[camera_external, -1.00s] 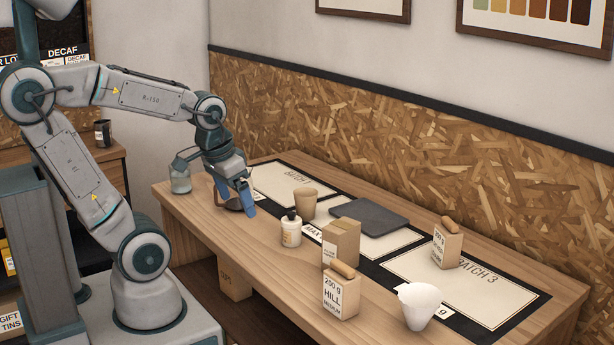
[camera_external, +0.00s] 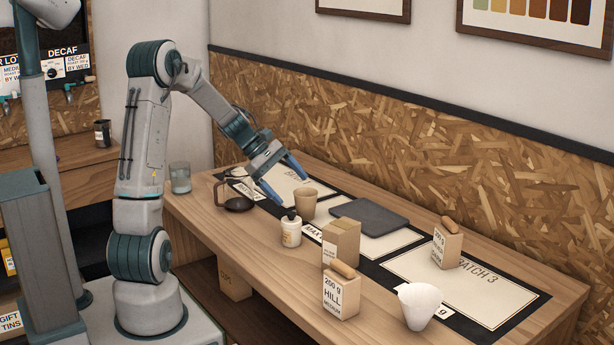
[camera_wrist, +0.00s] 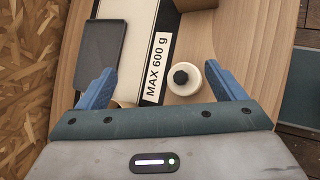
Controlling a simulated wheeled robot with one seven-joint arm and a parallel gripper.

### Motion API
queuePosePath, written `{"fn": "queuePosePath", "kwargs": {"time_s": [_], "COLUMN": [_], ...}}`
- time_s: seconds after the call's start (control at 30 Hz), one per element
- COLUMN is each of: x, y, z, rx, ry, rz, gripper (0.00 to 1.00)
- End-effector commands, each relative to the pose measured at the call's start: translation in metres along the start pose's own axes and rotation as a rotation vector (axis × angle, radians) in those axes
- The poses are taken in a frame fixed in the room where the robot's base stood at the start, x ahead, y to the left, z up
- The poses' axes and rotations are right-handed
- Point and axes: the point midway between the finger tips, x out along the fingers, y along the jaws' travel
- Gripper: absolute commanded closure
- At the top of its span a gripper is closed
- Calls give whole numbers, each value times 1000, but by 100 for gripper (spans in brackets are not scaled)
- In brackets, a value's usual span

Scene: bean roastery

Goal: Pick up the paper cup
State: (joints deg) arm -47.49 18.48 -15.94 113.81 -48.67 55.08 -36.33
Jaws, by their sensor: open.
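The paper cup (camera_external: 306,205) looks like the plain tan cup standing upright on the table, behind and right of a small white bottle. My gripper (camera_external: 294,192) is open and empty, pointing down and to the right, with its blue fingers just above and left of the cup. In the wrist view my gripper (camera_wrist: 160,69) shows both fingers spread wide. A small tan part (camera_wrist: 122,104), probably the cup's rim, shows by the left finger; the rest is hidden behind the gripper body.
The white bottle with a black cap (camera_external: 291,232) stands close to the cup. A dark slab (camera_external: 368,215), a kraft bag (camera_external: 341,243), labelled bags (camera_external: 341,294) and a white cone (camera_external: 418,306) stand to the right. A carafe (camera_external: 238,204) and a glass (camera_external: 180,178) stand left.

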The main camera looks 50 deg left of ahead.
Motion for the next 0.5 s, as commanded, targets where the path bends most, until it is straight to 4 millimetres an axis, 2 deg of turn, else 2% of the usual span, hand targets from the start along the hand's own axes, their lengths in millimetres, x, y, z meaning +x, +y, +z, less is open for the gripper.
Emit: {"fn": "queuePosePath", "kwargs": {"time_s": [0.03,0.1,0.3,0.4,0.5], "x": [-2,-7,-26,-32,-34], "y": [12,27,56,62,65], "z": [-25,-52,-117,-135,-143], "rx": [-112,-251,-551,-630,-665], "ry": [-38,-93,-233,-275,-296], "rz": [50,119,278,322,341], "gripper": [10,10,10,10,10]}}
